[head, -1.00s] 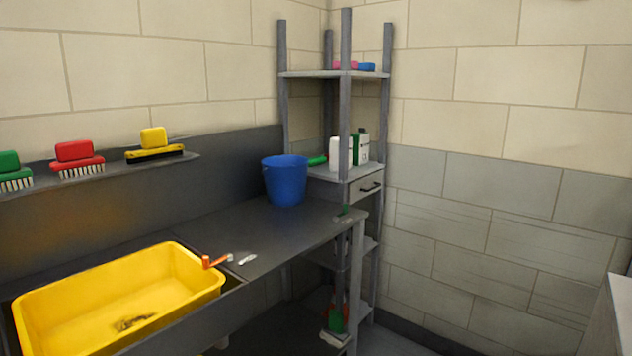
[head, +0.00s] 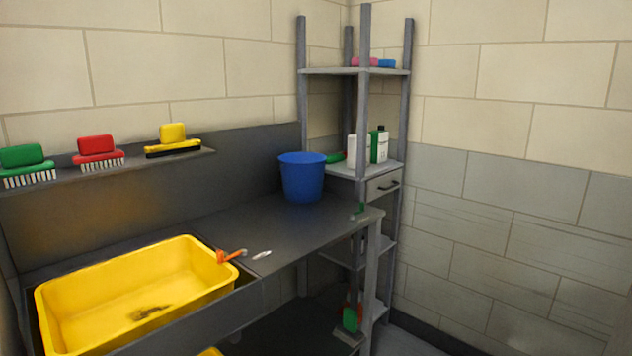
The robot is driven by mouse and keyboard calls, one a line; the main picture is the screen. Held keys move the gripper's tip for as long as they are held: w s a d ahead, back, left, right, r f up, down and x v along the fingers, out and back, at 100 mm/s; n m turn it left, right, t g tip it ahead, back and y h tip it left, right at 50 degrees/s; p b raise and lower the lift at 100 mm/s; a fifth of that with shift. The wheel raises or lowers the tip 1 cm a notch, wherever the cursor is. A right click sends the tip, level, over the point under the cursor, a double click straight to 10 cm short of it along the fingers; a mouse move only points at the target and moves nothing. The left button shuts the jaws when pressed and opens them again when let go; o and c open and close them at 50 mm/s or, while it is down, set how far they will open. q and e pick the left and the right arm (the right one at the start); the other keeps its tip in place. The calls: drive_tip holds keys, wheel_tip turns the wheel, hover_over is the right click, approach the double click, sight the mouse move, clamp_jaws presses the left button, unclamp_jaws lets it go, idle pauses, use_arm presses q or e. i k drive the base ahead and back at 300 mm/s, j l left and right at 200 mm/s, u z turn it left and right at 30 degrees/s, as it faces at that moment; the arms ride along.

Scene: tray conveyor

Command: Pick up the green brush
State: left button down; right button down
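A green brush (head: 26,165) with white bristles sits at the left end of the wall shelf above the sink, bristles down. A red brush (head: 97,152) and a yellow brush (head: 172,139) stand to its right on the same shelf. Neither of my grippers is in view.
A yellow basin (head: 210,258) sits in the sink, with an orange-handled tool (head: 228,256) at its corner. A blue bucket (head: 302,180) stands on the counter (head: 300,226). A grey shelf rack (head: 345,171) holds bottles in the corner.

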sight(25, 159)
drive_tip(key=u, duration=1.3)
drive_tip(key=i+l+z, duration=0.5)
drive_tip(key=i+z, duration=0.3)
drive_tip(key=k, duration=0.1)
